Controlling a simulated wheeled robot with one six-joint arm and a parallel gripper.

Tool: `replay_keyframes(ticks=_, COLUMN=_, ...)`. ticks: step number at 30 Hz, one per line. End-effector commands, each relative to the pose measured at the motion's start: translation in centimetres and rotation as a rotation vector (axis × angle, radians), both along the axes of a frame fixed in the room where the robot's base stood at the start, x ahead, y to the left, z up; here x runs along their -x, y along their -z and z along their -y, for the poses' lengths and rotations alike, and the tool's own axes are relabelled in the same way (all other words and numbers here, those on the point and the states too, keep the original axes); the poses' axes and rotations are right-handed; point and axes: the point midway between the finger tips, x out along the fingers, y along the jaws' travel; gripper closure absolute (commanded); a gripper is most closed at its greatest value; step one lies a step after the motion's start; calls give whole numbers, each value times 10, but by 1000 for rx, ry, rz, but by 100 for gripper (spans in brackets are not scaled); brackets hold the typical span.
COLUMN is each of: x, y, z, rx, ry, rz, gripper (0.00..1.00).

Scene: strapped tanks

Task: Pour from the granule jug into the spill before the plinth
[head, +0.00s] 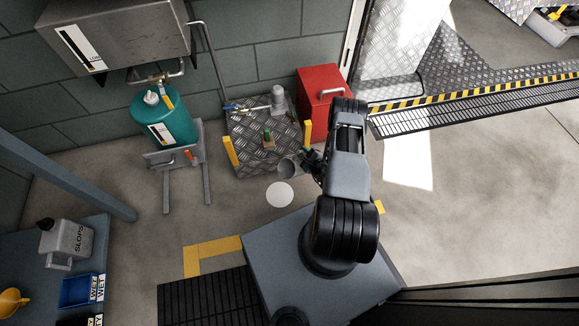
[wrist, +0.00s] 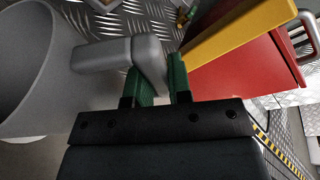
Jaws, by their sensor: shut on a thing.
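The grey granule jug (head: 287,167) hangs in front of the plinth (head: 245,115), a checker-plate block against the wall. It looks tilted, with its mouth toward the left. My gripper (head: 309,157) is at its right side. In the wrist view the green fingertips (wrist: 157,85) are shut on the handle of the jug (wrist: 85,85). The jug's wide mouth shows at the left edge of that view; I see no granules in it. A pale round patch, the spill (head: 279,195), lies on the floor before the plinth, just below the jug in the picture.
Yellow posts (head: 231,152) stand at the plinth's front corners; the right one is close to my gripper. A red box (head: 322,92) is right of the plinth. A teal tank (head: 160,117) on a grey stand is at the left. Floor between stand and spill is clear.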

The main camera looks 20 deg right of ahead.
Motion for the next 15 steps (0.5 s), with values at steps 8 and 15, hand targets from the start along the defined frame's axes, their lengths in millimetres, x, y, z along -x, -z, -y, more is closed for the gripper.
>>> replay_keyframes(ticks=8, x=-3, y=-2, z=4, rx=-35, ry=-1, rz=-8, gripper=100)
replay_keyframes(ticks=15, x=-7, y=10, z=7, rx=-139, ry=0, rz=-42, gripper=100)
